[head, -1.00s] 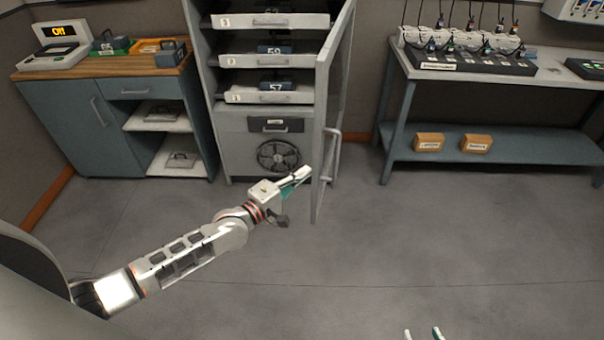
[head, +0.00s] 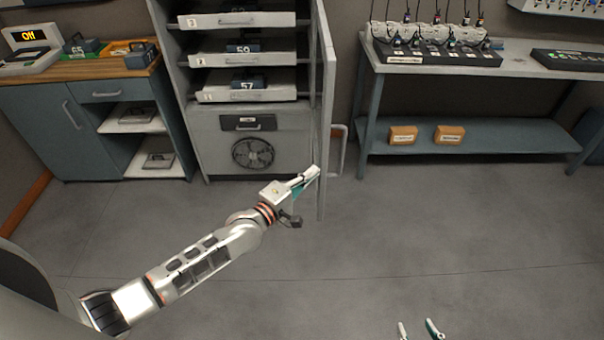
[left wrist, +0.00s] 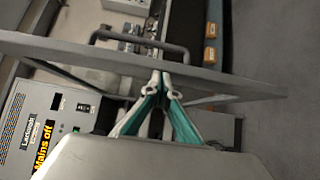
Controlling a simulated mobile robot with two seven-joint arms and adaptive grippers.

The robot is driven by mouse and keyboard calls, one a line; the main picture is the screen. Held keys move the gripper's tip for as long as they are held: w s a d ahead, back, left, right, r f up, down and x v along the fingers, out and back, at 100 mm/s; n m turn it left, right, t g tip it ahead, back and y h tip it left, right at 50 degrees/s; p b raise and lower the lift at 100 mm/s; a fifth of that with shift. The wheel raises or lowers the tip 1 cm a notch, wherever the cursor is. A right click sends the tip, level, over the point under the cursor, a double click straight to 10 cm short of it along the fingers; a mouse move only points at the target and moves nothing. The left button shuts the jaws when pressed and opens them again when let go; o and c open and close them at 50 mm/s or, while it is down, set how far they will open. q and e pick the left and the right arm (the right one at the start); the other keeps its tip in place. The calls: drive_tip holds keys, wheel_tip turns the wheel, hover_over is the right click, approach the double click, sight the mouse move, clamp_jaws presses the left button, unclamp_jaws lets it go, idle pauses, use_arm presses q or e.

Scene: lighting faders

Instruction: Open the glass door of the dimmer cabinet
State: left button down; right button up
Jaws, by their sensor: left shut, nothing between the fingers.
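The dimmer cabinet (head: 197,150) stands at the back left of centre. Its glass door (head: 325,130) stands open and shows nearly edge-on in the head view, with a bar handle (head: 343,152) on its right side. My left gripper (head: 314,172) is shut and empty, with its tips at the inner face of the door, low near its free edge. In the left wrist view the closed fingertips (left wrist: 162,80) meet or nearly meet the door frame (left wrist: 230,84); the handle (left wrist: 135,38) is beyond it. My right gripper (head: 418,329) is open and empty at the bottom edge.
A wooden-topped counter (head: 95,72) stands left of the cabinet. A blue-grey bench (head: 480,130) with a console (head: 440,57) and two small boxes on its shelf stands right of the door. The floor in front is clear.

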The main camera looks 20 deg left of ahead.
use_arm(q)
drive_tip(key=w+d, duration=0.2)
drive_tip(key=d, duration=0.5)
drive_tip(key=w+d, duration=0.2)
drive_tip(key=d, duration=0.4)
drive_tip(key=shift+w+d+b, duration=0.3)
drive_tip(key=shift+d+b, duration=0.05)
drive_tip(key=shift+b, duration=0.05)
use_arm(e)
drive_tip(key=shift+d+f, duration=0.4)
drive_tip(key=shift+d, duration=0.1)
